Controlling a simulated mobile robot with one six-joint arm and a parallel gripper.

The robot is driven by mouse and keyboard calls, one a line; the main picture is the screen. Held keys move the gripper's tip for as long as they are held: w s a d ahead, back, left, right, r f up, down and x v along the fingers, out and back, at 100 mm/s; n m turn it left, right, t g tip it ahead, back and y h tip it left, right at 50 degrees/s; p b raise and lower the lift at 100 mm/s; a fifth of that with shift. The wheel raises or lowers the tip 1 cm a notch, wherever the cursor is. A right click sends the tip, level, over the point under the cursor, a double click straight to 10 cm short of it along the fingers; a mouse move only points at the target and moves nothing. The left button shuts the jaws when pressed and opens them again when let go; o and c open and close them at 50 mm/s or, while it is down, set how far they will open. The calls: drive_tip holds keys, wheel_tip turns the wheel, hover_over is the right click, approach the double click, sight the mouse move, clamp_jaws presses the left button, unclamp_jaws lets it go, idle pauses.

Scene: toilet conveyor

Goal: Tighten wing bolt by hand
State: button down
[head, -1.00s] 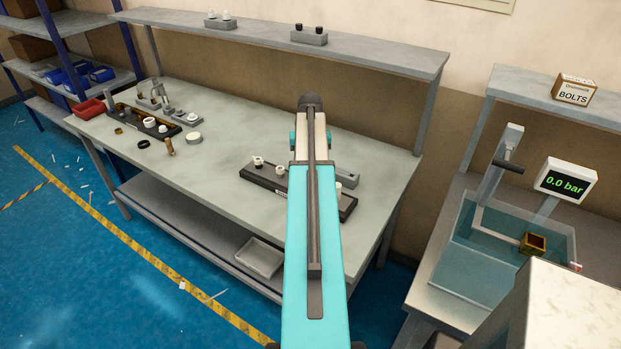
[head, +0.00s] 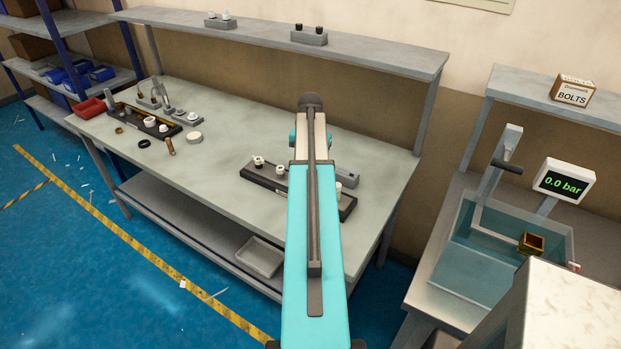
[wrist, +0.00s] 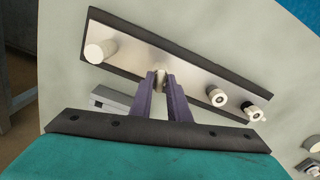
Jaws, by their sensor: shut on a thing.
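The wrist view shows my gripper (wrist: 162,84) with its two purple fingers pointing down at a long metal plate with dark edges (wrist: 192,80). The fingers are shut on a small pale piece, which I take to be the wing bolt (wrist: 159,76), near the middle of the plate. Most of the piece is hidden between the fingers. A white cylinder (wrist: 98,51) stands at the plate's left end, and two white ringed fittings (wrist: 217,97) stand at its right. In the head view the dark fixture (head: 262,178) lies on the bench; my arm covers its middle and my gripper.
A grey block (wrist: 110,98) lies beside the plate. The bench (head: 225,165) is clear between this fixture and another group with a dark tray (head: 128,118), a red bin (head: 89,107) and a white disc (head: 194,137). A water tank (head: 455,262) stands at the right.

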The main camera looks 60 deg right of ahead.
drive_tip(key=shift+m+p, duration=0.3)
drive_tip(key=shift+m, duration=1.7)
drive_tip(key=c, duration=2)
unclamp_jaws()
drive_tip(key=shift+r, duration=0.15)
drive_tip(key=shift+r+p, duration=1.1)
drive_tip(key=shift+r, duration=0.55)
drive_tip(key=o, duration=0.6)
drive_tip(key=shift+c, duration=0.2)
drive_tip(key=shift+c, duration=0.4)
